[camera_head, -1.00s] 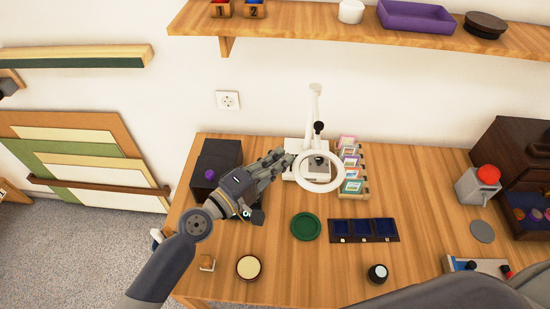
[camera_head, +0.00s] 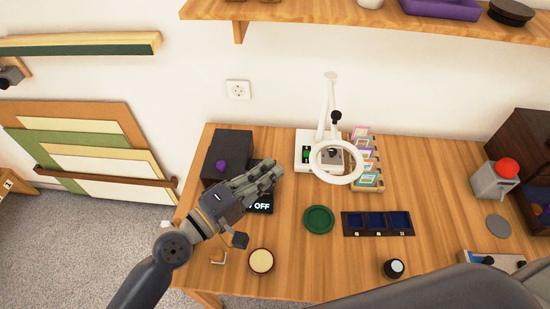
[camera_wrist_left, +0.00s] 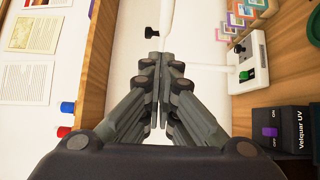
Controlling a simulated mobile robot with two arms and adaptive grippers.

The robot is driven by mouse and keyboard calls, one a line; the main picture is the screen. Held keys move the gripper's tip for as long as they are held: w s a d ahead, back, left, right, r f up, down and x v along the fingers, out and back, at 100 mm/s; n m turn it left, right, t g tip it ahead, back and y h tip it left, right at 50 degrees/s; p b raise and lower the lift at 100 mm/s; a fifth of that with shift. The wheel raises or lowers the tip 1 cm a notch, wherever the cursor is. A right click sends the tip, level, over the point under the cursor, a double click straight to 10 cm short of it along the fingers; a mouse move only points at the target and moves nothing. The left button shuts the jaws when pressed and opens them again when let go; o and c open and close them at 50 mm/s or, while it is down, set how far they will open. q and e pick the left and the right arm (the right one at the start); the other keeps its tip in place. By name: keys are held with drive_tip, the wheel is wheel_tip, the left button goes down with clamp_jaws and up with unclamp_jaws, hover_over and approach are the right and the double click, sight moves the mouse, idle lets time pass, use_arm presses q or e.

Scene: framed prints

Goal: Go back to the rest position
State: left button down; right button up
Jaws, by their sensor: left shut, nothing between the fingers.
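My left gripper (camera_head: 268,172) is shut and empty, above the left part of the wooden table (camera_head: 330,270). In the left wrist view its fingers (camera_wrist_left: 158,60) are together with nothing between them. In the head view it is in front of the black box with a purple knob (camera_head: 222,160) and partly covers a dark display reading OFF (camera_head: 262,207). It is apart from the white ring magnifier lamp (camera_head: 335,178) to its right. A dark grey arm part of mine crosses the bottom right of the head view. My right gripper does not show.
A green round dish (camera_head: 318,219), a tray with blue compartments (camera_head: 377,223), a round cream-topped dish (camera_head: 261,261) and a black knob-like item (camera_head: 393,268) lie on the table. A rack of coloured slides (camera_head: 367,165) stands behind. A wooden shelf (camera_head: 380,18) is above.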

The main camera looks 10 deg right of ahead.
use_arm(q)
drive_tip(key=s+a+f+m+g+y, duration=0.25)
drive_tip(key=s+a+f+y, duration=0.3)
drive_tip(key=a, duration=0.35)
drive_tip(key=s+a+f+m+g+y, duration=0.1)
drive_tip(key=s+a+f+m+y, duration=0.2)
drive_tip(key=s+a+f+y, duration=0.5)
drive_tip(key=s+a+f+m+g+y, duration=0.2)
drive_tip(key=s+a+f+m, duration=0.15)
drive_tip(key=a, duration=0.75)
wheel_tip(320, 180, down, 26)
drive_tip(key=s+f+g+b, duration=0.1)
drive_tip(key=g, duration=0.1)
drive_tip(key=s+a+f+b, duration=0.1)
drive_tip(key=s+a+f, duration=0.1)
drive_tip(key=s+f, duration=1.5)
drive_tip(key=shift+s+a+f+g, duration=0.15)
drive_tip(key=shift+a+f+g, duration=0.2)
drive_tip(key=shift+f, duration=0.05)
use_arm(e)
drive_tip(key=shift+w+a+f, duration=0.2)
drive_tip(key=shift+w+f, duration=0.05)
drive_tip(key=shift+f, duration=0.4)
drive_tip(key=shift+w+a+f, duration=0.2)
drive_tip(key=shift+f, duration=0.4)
